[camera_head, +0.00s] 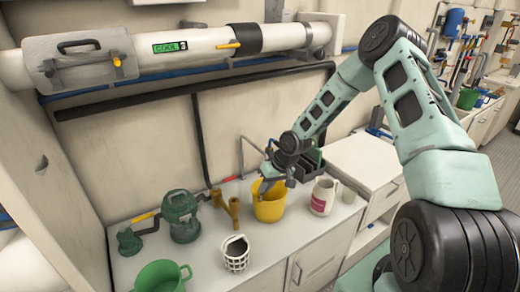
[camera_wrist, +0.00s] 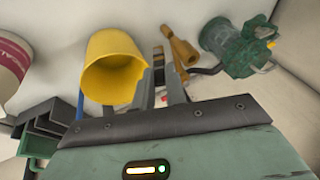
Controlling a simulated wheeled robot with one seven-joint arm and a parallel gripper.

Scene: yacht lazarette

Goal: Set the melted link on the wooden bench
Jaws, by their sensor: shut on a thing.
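My gripper (camera_head: 277,172) hangs over the white counter, just above and beside the yellow bucket (camera_head: 270,203). In the wrist view my gripper's fingers (camera_wrist: 162,90) are close together, shut on a small dark piece, the melted link (camera_wrist: 159,76) as far as I can tell. The fingers mostly hide it, and it is too small to make out in the head view. The yellow bucket shows beside the fingers in the wrist view (camera_wrist: 112,68), its mouth towards the camera. I cannot pick out the wooden bench for certain.
On the counter (camera_head: 205,268) stand a green pump (camera_head: 181,215), brown fittings (camera_head: 233,210), a white caged cup (camera_head: 236,254), a green bucket (camera_head: 160,277) and a white jug (camera_head: 323,196). A large pipe (camera_head: 200,46) runs along the wall above.

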